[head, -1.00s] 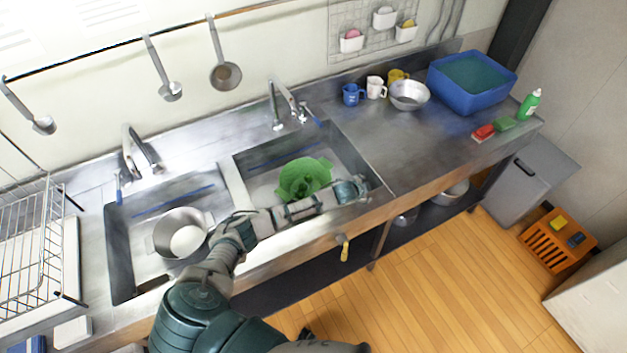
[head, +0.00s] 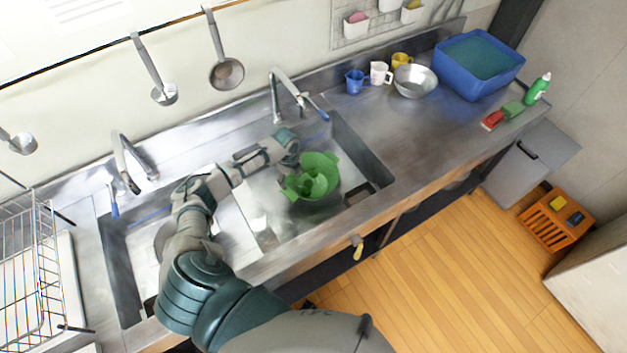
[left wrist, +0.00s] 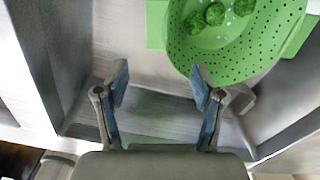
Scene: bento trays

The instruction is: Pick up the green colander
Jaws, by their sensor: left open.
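The green colander (head: 329,167) sits in the right-hand sink basin. In the left wrist view the perforated green colander (left wrist: 235,62) fills the upper right, with several green broccoli-like pieces (left wrist: 215,14) inside and a flat handle (left wrist: 157,25) at its left. My left gripper (head: 295,160) is above the basin, at the colander's back left side in the head view. In the left wrist view the left gripper (left wrist: 160,85) is open, with nothing between its fingers. Its right fingertip overlaps the colander's rim in the picture; I cannot tell whether they touch. My right gripper is not in view.
The sink walls (head: 364,150) surround the colander, and a faucet (head: 285,95) stands behind it. A dark drain piece (head: 360,194) is at the basin's right. Mugs (head: 380,73), a metal bowl (head: 415,81) and a blue tub (head: 478,66) stand on the right counter.

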